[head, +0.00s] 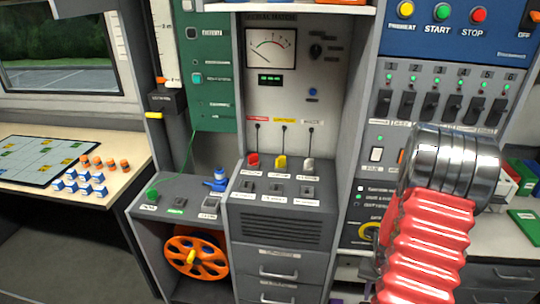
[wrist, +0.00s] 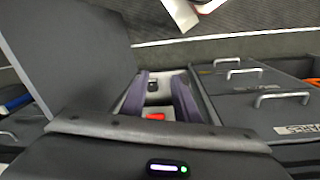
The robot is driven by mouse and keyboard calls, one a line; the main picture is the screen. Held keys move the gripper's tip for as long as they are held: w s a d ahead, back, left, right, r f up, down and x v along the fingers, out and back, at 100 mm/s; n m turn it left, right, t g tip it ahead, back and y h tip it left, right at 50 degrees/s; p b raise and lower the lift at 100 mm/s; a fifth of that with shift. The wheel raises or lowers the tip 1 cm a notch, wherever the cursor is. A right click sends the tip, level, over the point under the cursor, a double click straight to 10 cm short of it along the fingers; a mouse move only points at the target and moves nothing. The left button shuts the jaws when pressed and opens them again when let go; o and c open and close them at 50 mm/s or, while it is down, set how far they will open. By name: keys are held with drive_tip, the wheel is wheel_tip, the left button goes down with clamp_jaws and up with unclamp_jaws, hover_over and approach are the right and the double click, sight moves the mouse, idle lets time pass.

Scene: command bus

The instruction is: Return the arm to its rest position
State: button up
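My arm shows at the right of the head view as a silver ringed joint (head: 455,165) above a red ribbed sleeve (head: 428,245). It stands in front of the right-hand console and hides part of it. I cannot make out my gripper in the head view. In the wrist view my gripper (wrist: 161,80) has two dark purple fingers standing apart, with nothing held between them. A small red patch shows past the gap, too small to identify.
A table (head: 110,160) at the left holds a map board (head: 40,160) and small orange and blue pieces. Drawer handles (wrist: 282,98) show at right in the wrist view.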

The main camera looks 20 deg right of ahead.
drive_tip(key=a+r+n+t, duration=0.6)
drive_tip(key=a+r+n, duration=0.3)
drive_tip(key=a+r, duration=2.5)
wheel_tip(320, 180, up, 2)
drive_tip(key=shift+a+r+y, duration=0.1)
drive_tip(key=shift+a+y, duration=0.1)
drive_tip(key=shift+y, duration=0.2)
